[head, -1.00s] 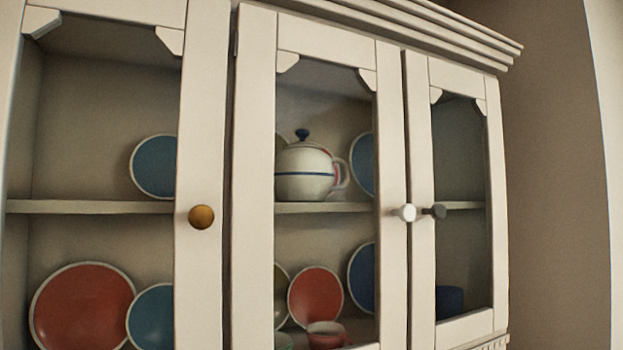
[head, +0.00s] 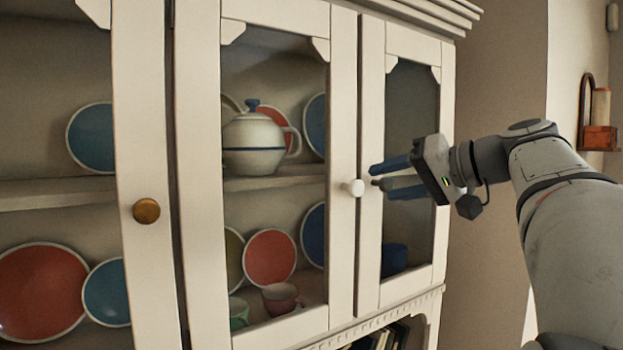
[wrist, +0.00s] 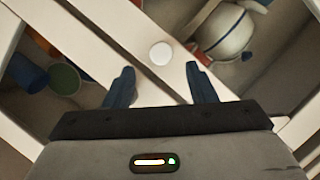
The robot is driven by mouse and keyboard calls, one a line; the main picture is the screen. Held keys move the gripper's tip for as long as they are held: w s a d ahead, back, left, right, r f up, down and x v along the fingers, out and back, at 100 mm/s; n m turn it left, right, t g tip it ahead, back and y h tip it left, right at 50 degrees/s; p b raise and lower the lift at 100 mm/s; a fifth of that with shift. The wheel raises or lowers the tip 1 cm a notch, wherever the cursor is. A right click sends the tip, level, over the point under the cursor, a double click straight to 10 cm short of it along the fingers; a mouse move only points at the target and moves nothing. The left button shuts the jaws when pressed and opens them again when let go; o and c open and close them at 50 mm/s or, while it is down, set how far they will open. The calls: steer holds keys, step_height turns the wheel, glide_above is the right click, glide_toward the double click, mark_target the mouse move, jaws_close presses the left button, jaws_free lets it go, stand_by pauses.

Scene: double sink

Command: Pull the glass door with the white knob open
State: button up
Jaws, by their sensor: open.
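The white knob (head: 354,187) sits on the right stile of the middle glass door (head: 342,110). That door looks closed, with a teapot and plates behind its glass. In the wrist view the white knob (wrist: 160,52) lies ahead of the fingertips, roughly between their lines and apart from them. My gripper (head: 376,176) comes in from the right, its two blue fingers open and empty, in front of the right door and just right of the knob. In the wrist view the open fingers of my gripper (wrist: 163,75) point toward the door frame.
A brass knob (head: 146,210) is on the left door. The dark knob of the right door is largely hidden by my fingers. The right door (head: 442,120) looks closed.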

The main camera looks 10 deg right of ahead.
mark_target(360, 187)
steer(key=p+x, duration=0.1)
steer(key=x, duration=0.6)
steer(key=shift+w+a+p, duration=0.2)
steer(key=shift+w+p, duration=0.15)
steer(key=shift+p, duration=0.05)
jaws_close()
